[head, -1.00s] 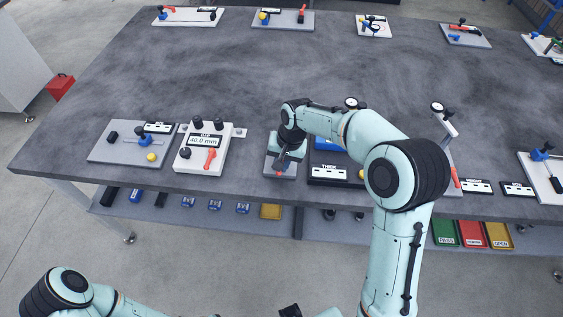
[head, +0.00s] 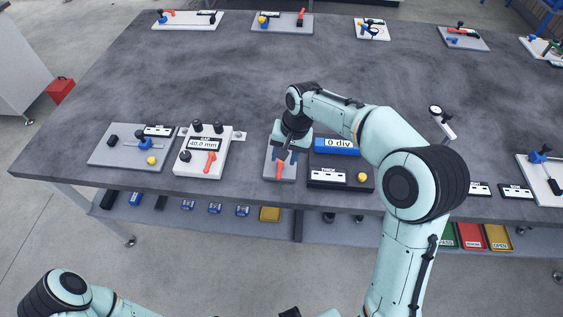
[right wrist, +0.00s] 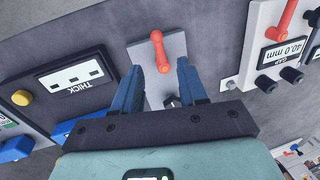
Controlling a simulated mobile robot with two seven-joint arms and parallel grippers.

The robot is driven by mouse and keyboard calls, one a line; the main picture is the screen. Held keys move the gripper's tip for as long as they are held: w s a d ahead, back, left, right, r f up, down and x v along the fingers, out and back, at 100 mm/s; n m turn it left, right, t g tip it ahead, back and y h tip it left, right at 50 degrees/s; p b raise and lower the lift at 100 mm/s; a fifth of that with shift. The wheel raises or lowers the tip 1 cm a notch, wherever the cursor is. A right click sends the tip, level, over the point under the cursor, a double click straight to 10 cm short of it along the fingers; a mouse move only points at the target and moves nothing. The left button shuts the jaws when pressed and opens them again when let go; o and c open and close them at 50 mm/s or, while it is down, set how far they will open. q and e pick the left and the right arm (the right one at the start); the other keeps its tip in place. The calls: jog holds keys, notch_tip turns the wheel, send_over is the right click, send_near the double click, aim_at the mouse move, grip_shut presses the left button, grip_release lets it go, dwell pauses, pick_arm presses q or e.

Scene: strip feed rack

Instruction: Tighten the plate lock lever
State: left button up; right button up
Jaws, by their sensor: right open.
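A red lever (head: 281,170) stands on a small grey plate (head: 271,177) near the front edge of the table. In the right wrist view the red lever (right wrist: 158,50) lies just beyond the fingertips, and the grey plate (right wrist: 178,47) runs under the jaws. My right gripper (head: 284,156) is over the rear of this plate, its blue fingers apart. Whether a finger touches the plate is unclear. My left gripper is not visible; only part of its arm shows at bottom left.
A white GAP unit (head: 189,163) with its own red lever (head: 210,162) and a 40.0 mm display stands left of the plate. A dark THICK box (head: 318,183) and a blue 0 div display (head: 336,146) stand right.

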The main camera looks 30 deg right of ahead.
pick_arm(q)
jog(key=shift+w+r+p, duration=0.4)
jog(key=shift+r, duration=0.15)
pick_arm(e)
notch_tip(320, 180, up, 7)
jog(key=d, duration=0.1)
jog(key=shift+s+r, duration=0.15)
jog(key=shift+s, duration=0.25)
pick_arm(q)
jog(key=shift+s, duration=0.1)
pick_arm(e)
jog(key=shift+d, duration=0.1)
